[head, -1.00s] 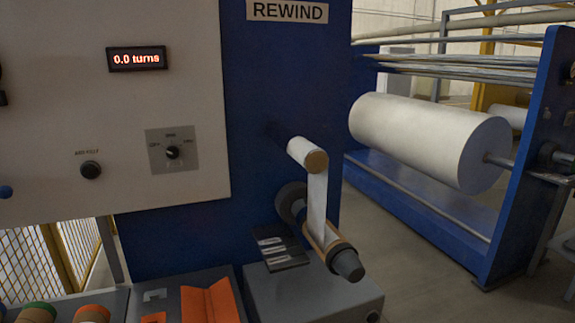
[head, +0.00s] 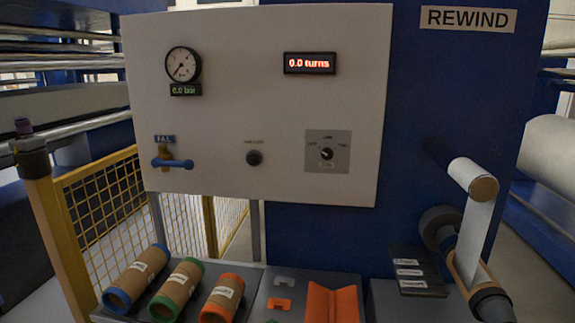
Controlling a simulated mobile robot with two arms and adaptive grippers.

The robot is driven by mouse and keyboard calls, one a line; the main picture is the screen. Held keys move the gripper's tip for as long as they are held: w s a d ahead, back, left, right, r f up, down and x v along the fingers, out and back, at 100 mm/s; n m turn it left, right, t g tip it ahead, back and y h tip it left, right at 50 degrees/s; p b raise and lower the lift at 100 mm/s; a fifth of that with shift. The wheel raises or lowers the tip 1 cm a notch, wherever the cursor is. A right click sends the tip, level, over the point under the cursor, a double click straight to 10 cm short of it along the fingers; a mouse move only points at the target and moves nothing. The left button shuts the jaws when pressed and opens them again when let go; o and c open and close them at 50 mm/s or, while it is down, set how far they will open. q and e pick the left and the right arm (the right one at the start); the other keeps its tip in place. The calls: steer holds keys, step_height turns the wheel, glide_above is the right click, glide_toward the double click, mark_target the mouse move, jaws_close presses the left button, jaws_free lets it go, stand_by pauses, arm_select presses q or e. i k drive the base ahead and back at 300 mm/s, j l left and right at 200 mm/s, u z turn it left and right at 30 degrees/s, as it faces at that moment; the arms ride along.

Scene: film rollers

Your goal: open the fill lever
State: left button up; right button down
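The fill lever (head: 174,163) is a blue handle on a brass-coloured valve body at the lower left of the white panel (head: 225,110). Its handle lies about level, under a small blue label that seems to read FILL. Neither of my grippers shows in the head view, so nothing of mine is seen at the lever.
Several cardboard cores (head: 180,288) with coloured ends lie below the panel, beside an orange cradle (head: 331,303). A yellow mesh fence (head: 105,198) stands at left. The rewind spindle (head: 465,275) juts out at right. A black knob (head: 254,158) and a selector dial (head: 327,153) share the panel.

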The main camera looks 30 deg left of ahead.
mark_target(188, 164)
steer(key=u, duration=1.65)
